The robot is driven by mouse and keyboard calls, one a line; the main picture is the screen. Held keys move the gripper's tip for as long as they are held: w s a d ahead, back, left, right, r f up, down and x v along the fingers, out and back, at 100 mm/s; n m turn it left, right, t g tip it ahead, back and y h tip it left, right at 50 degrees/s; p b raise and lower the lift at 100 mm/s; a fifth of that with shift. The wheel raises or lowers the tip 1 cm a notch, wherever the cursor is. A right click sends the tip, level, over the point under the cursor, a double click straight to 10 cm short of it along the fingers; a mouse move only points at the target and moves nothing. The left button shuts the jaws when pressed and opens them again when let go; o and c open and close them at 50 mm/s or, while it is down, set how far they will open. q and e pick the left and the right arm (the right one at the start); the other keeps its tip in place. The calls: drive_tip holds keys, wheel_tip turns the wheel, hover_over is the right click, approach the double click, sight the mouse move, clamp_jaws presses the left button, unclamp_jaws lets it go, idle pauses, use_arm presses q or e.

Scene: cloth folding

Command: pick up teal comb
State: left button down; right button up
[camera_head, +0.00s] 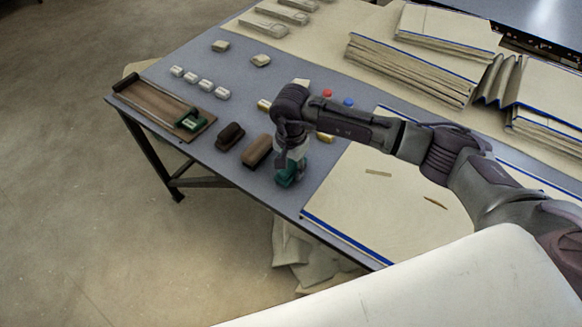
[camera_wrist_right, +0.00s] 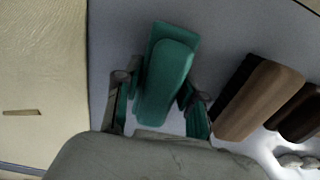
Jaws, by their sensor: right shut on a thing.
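The teal comb (camera_head: 287,179) is on the grey table top below my right gripper in the head view, mostly covered by the gripper. In the right wrist view the teal comb (camera_wrist_right: 166,80) is a chunky, rounded block lying between the two fingers. My right gripper (camera_wrist_right: 160,100) is shut on it, with one finger on each side. I cannot tell whether the comb is lifted off the table. My left gripper is not in view.
A brown block (camera_head: 257,151) and a darker block (camera_head: 230,136) lie just left of the gripper. A wooden tray (camera_head: 150,100) with a green item is at the table's left edge. Cream cloth with blue edging (camera_head: 375,190) lies to the right; folded stacks (camera_head: 410,75) stand behind.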

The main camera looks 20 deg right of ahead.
sight(294, 163)
drive_tip(key=shift+r, duration=0.15)
drive_tip(key=shift+r, duration=0.25)
drive_tip(key=r, duration=0.3)
drive_tip(key=shift+s+d+r+b, duration=0.2)
drive_tip(key=shift+d+r+b, duration=0.05)
drive_tip(key=shift+r+b, duration=0.1)
drive_tip(key=s+d+r+b, duration=0.1)
drive_tip(key=s+d+r, duration=0.5)
drive_tip(key=s, duration=0.3)
drive_tip(key=shift+d+r, duration=0.2)
drive_tip(key=shift+r, duration=0.1)
